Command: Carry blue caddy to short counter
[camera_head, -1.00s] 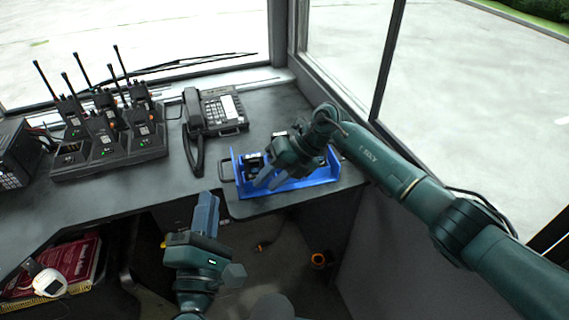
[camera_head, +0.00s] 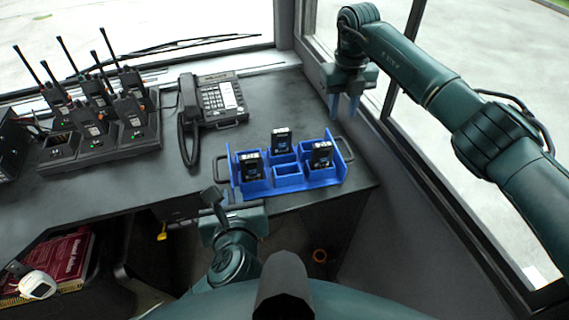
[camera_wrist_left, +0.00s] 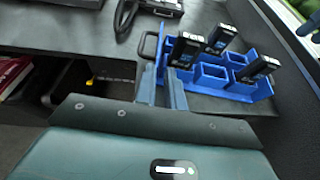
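The blue caddy (camera_head: 288,182) stands upright on the dark counter (camera_head: 300,122), near its front right corner. It has black handles at its left and right ends, and three black devices stand in its compartments. My left gripper (camera_head: 222,205) is low at the caddy's front left, near the left handle (camera_head: 221,168). In the left wrist view its fingers (camera_wrist_left: 160,85) are a little apart, with the caddy (camera_wrist_left: 235,88) just beyond them; I see no grip on the handle. My right gripper (camera_head: 344,106) is open and empty, right of and behind the caddy, fingers pointing down.
A desk phone (camera_head: 220,102) stands behind and left of the caddy. A charger rack with several radios (camera_head: 100,130) is at the left. Windows and a dark side wall border the right. A red book (camera_head: 58,262) lies below the counter.

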